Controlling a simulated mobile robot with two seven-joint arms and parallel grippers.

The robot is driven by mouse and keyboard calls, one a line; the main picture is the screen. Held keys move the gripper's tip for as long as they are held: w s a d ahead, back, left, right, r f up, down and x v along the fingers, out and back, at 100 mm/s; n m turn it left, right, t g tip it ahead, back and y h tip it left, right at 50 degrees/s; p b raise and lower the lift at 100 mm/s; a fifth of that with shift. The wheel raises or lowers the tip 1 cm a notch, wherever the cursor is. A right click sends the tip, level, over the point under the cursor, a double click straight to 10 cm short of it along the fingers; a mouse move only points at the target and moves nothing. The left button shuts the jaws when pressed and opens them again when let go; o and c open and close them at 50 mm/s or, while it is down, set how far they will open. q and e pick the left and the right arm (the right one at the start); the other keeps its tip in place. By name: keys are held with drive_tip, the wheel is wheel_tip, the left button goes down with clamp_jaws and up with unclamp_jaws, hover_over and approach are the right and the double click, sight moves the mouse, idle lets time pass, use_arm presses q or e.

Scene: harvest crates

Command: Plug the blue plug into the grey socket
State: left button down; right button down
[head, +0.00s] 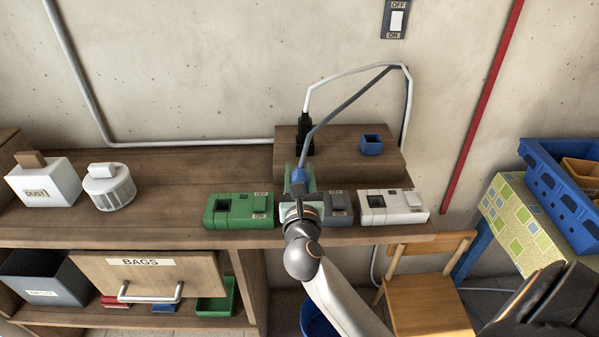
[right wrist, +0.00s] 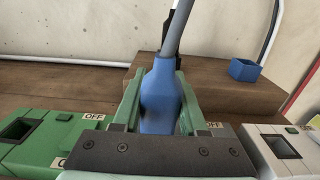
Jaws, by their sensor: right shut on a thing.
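The blue plug (head: 298,175) is between the green fingers of my right gripper (head: 302,188), which is shut on it. In the right wrist view the plug (right wrist: 160,98) stands upright between the fingers, with its grey cable (right wrist: 178,30) rising from its top. The grey socket (head: 338,206) sits on the shelf, between the green and white sockets. My gripper hides its left part, where its opening would be. The plug's lower end is hidden, so I cannot tell whether it touches the socket.
The green socket (head: 238,211) is close on the left and the white socket (head: 393,207) on the right. Behind is a wooden block (head: 345,165) with a black plug (head: 305,133), white cable and small blue box (head: 371,145). A dust box (head: 43,185) stands far left.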

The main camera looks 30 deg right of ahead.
drive_tip(key=shift+f+b, duration=1)
drive_tip(key=shift+f, duration=0.35)
drive_tip(key=shift+c, duration=1.8)
unclamp_jaws()
drive_tip(key=shift+r, duration=0.1)
